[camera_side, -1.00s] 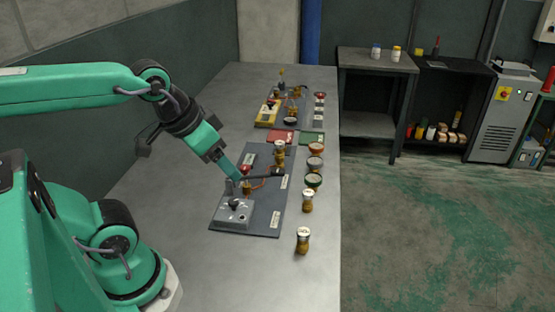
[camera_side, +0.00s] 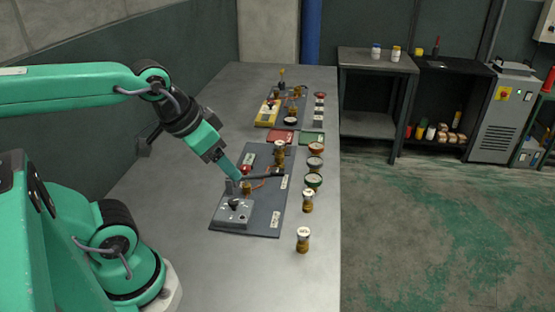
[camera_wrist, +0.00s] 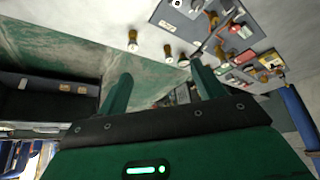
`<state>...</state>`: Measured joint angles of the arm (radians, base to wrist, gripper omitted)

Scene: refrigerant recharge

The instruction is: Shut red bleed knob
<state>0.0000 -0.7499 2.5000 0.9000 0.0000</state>
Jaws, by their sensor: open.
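A red knob (camera_side: 246,169) shows on the dark grey panel (camera_side: 265,215) on the bench, close behind my gripper. It is small here, and the gripper hides part of the area around it. My gripper (camera_side: 236,178) points down over the panel, beside a dark horizontal lever (camera_side: 265,175) and brass fittings. I cannot tell whether its tips touch anything. In the wrist view my gripper (camera_wrist: 160,72) has its two green fingers spread wide, with nothing between them. A small red part (camera_wrist: 234,28) shows on the panel there, beyond the right finger.
A grey switch box (camera_side: 234,212) sits at the panel's near end. Brass jars (camera_side: 303,240) and round-topped fittings (camera_side: 313,181) line the right side. Red (camera_side: 281,137) and green (camera_side: 312,138) trays lie behind, before a second panel. The bench's near end is clear.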

